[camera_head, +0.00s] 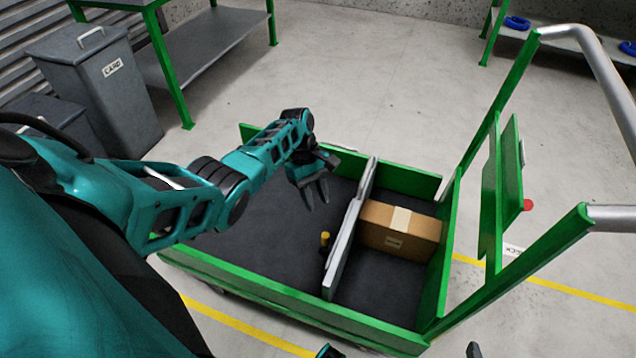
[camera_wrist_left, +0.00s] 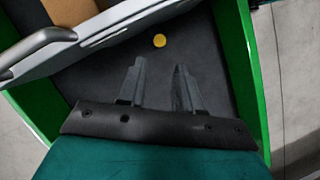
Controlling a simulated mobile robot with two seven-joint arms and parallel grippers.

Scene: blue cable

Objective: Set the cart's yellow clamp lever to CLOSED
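The green-framed cart (camera_head: 270,289) stands in front of me with a dark bed. A grey divider panel (camera_head: 348,240) crosses the bed. The clamp lever (camera_head: 325,237), with a yellow knob, stands at the panel's left side. In the left wrist view its yellow knob (camera_wrist_left: 159,41) shows as a round spot beyond the fingers, near the panel. My left gripper (camera_head: 316,194) is above the bed, pointing down, beyond the lever in the head view. Its two fingers (camera_wrist_left: 160,80) are apart with nothing between them.
A cardboard box (camera_head: 401,228) lies in the bed to the right of the panel. The cart's green side walls and tall handle frame (camera_head: 493,200) bound the space. Grey bins (camera_head: 100,85) and a workbench (camera_head: 215,40) stand behind at the left. The bed left of the panel is otherwise clear.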

